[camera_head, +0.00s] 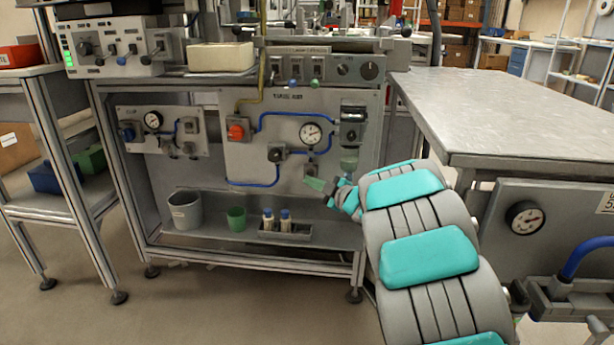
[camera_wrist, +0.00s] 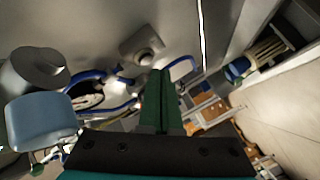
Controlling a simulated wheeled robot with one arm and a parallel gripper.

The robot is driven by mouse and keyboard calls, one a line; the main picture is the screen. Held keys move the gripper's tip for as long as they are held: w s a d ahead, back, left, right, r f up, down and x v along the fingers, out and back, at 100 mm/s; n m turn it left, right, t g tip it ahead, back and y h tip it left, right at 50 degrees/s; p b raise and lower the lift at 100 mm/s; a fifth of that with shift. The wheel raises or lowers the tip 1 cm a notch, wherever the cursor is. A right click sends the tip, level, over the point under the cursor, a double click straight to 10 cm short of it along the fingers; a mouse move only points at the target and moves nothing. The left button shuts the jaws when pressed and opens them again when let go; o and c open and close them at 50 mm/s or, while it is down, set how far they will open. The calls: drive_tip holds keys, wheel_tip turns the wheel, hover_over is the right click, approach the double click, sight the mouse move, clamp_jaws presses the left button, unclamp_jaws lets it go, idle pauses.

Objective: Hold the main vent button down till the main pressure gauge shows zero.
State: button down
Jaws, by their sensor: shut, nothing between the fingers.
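The main pressure gauge (camera_head: 311,132) is a round white dial on the large grey panel. Its needle is too small to read; in the wrist view the gauge (camera_wrist: 88,100) shows only at a steep slant. Below it a small grey box, apparently the vent button (camera_head: 311,171), is fixed to the panel. In the wrist view this button (camera_wrist: 147,58) has a round centre. My gripper (camera_head: 315,184) has its green fingers together, empty, just below the button. The fingertips (camera_wrist: 161,72) lie close beside the button; I cannot tell whether they touch it.
A red-orange valve knob (camera_head: 237,130), blue hoses and a filter unit (camera_head: 352,125) share the panel. A smaller panel at left bears another gauge (camera_head: 152,120). A bucket (camera_head: 185,211), green cup (camera_head: 236,219) and bottle tray (camera_head: 286,232) stand on the shelf below.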

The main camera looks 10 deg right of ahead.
drive_tip(key=shift+t, duration=0.3)
drive_tip(key=s, duration=0.2)
drive_tip(key=s+b, duration=0.1)
drive_tip(key=s, duration=0.1)
drive_tip(key=shift+s+r, duration=0.2)
drive_tip(key=shift+s, duration=0.2)
